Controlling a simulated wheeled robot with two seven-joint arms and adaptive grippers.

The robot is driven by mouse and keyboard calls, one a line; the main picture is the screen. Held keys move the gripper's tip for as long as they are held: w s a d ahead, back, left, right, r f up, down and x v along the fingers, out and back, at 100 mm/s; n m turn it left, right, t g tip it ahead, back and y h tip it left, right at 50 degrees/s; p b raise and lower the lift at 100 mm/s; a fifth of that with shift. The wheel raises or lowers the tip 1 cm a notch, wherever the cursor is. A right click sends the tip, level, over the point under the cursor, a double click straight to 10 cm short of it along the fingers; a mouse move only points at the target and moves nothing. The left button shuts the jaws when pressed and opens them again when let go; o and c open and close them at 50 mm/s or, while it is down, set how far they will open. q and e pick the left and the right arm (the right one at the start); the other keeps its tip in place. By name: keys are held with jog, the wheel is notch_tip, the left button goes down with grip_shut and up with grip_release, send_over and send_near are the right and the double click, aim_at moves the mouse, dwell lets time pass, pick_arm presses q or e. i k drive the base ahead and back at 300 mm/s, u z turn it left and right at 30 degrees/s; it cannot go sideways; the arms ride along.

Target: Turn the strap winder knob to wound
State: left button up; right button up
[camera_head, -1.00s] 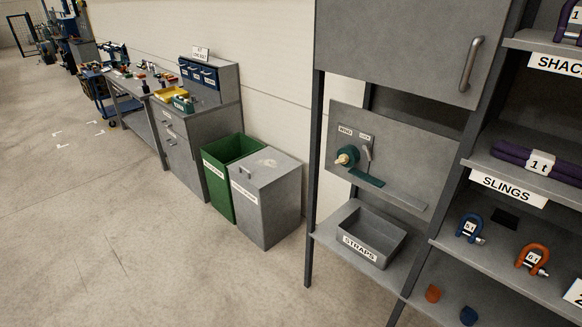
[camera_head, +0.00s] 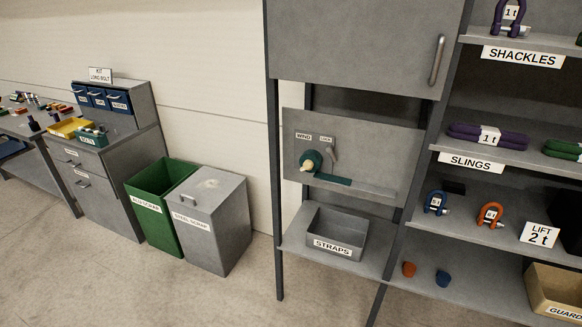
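The strap winder knob (camera_head: 308,165) is a pale tan grip on a dark green round drum (camera_head: 313,159), mounted on a grey panel (camera_head: 372,150) in the shelving unit. A small label reading WIND (camera_head: 303,136) sits above the knob. A second, smaller label to its right is hard to read, with a grey lever (camera_head: 332,152) below it. A green strap (camera_head: 333,179) runs from the drum to the right along a ledge. Neither of my grippers is in view.
A grey STRAPS bin (camera_head: 336,234) stands on the shelf below the panel. Shelves with slings (camera_head: 488,133) and shackles (camera_head: 490,214) are on the right. Green (camera_head: 148,205) and grey (camera_head: 222,222) scrap bins stand on the left. Open floor lies in front.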

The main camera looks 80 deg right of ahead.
aim_at(307, 165)
jog(key=z, duration=0.4)
jog(key=i, duration=1.55)
jog(key=z, duration=1.8)
jog(key=i, duration=0.9)
jog(key=z, duration=0.85)
